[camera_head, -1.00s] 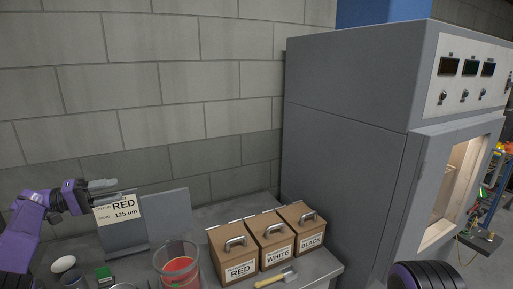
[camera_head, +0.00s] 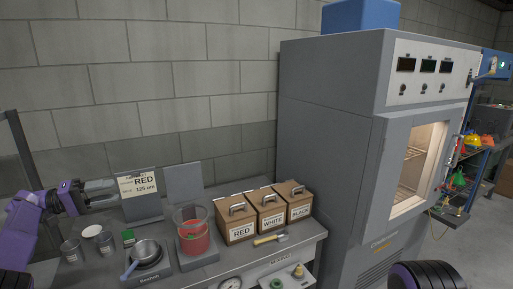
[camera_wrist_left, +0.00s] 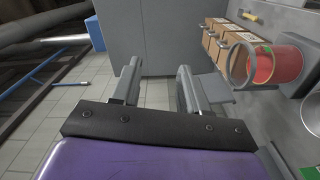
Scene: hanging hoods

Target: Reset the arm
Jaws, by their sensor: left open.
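My left arm is purple and comes in from the left in the head view. Its gripper (camera_head: 104,193) is held level over the left part of the grey bench (camera_head: 222,268), in front of a card reading RED 125 um (camera_head: 140,183). In the left wrist view the two grey fingers of the left gripper (camera_wrist_left: 157,82) stand apart with nothing between them. Beyond them are the floor and a grey cabinet side. A dark ribbed part of my right arm shows at the bottom right of the head view; the right gripper is out of view.
A clear vessel of red material (camera_head: 194,237), a metal pan (camera_head: 146,251), small cups and boxes marked RED (camera_head: 238,228), WHITE (camera_head: 269,215) and BLACK (camera_head: 298,208) stand on the bench. A scoop (camera_head: 268,239) lies before them. A tall grey oven (camera_head: 335,130) stands right.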

